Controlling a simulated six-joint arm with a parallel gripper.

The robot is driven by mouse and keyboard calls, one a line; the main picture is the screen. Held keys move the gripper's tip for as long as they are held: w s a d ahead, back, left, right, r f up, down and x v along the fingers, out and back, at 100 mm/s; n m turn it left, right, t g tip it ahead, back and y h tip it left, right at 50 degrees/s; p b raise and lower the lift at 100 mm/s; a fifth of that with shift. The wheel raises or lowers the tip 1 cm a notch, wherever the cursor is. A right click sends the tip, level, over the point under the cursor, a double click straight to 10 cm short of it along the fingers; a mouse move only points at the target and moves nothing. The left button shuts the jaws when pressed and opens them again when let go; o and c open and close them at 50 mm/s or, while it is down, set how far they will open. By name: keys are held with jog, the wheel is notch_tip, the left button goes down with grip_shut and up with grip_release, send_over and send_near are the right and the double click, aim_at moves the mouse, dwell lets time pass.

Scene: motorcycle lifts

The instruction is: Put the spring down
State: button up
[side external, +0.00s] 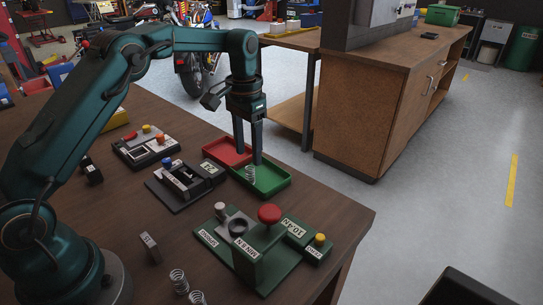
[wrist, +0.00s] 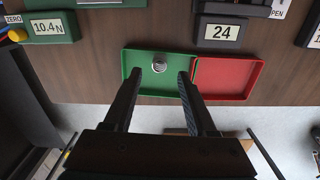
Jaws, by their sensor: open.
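The spring (side external: 251,173) is a small silver coil in the green tray (side external: 272,186). In the wrist view the spring (wrist: 159,64) stands near the upper middle of the green tray (wrist: 130,62). My gripper (side external: 248,161) points down over the trays, with its fingers close to the spring in the side view. In the wrist view my gripper (wrist: 158,75) is open, and its two fingers are well apart. The spring shows in the gap just past the fingertips, with no finger seen touching it.
A red tray (side external: 226,151) adjoins the green one. A green test stand with a red knob (side external: 269,214) stands in front. Two more springs (side external: 179,281) are at the table's near edge. A black device (side external: 184,181) sits left of the trays. The table edge is just beyond the trays.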

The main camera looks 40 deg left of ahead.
aim_at(249, 169)
notch_tip(249, 169, up, 4)
jog(key=shift+s+r, duration=0.1)
jog(key=s+d+r+t, duration=0.3)
jog(key=s+r, duration=0.5)
jog(key=s, duration=0.1)
jog(key=s+d+f+t, duration=0.2)
jog(key=s+f, duration=0.2)
jog(key=s, duration=0.9)
jog(key=shift+d+n+t, duration=0.2)
jog(key=shift+n+t, duration=0.1)
jog(key=shift+n, duration=0.1)
